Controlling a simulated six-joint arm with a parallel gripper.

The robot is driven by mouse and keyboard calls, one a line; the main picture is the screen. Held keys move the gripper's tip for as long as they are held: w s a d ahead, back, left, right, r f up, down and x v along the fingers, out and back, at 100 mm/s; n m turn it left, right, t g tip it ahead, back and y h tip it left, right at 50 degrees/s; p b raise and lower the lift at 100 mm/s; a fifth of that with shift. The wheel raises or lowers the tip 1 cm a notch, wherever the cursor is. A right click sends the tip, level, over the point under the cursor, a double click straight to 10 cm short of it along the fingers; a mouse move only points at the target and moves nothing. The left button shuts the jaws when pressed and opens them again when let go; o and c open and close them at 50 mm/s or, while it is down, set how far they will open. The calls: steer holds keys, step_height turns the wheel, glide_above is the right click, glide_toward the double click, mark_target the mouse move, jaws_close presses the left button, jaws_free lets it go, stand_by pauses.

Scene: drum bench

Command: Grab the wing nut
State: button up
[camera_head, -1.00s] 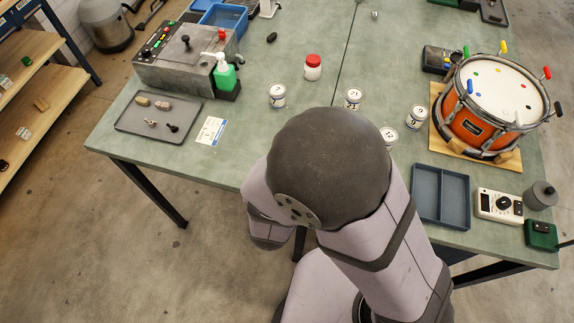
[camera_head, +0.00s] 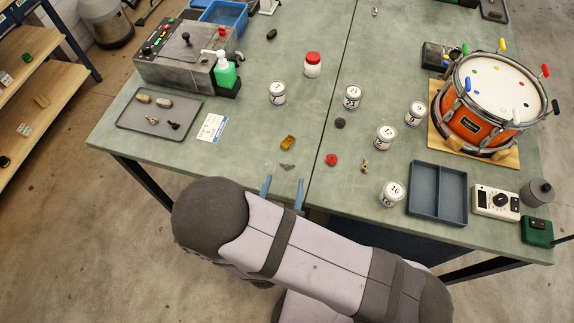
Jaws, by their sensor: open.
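A small grey, wing-shaped piece (camera_head: 287,167), which looks like the wing nut, lies on the green bench top near its front edge. It is too small to make out in detail. My gripper (camera_head: 283,187) is at the bench's front edge, its two blue fingers spread apart with nothing visible between them. The grey piece lies just beyond the fingertips, roughly in line with the gap and apart from them. My gripper's height above the bench is hard to tell.
A yellow-brown block (camera_head: 288,143) lies just behind the grey piece. A red knob (camera_head: 331,160), a dark disc (camera_head: 340,123) and a small brass part (camera_head: 364,167) lie to the right. Numbered jars, including one (camera_head: 392,194), stand farther right. A grey tray (camera_head: 128,118) holds small parts.

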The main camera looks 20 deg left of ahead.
mark_target(286, 174)
steer(key=shift+p+x, duration=0.95)
steer(key=shift+x, duration=0.75)
steer(key=shift+f+p+x, duration=0.2)
steer(key=shift+p+x, duration=0.6)
steer(key=shift+x, duration=1.2)
steer(key=shift+s+a, duration=0.1)
steer(key=shift+a, duration=0.1)
steer(key=shift+c, duration=0.2)
steer(key=c, duration=1.1)
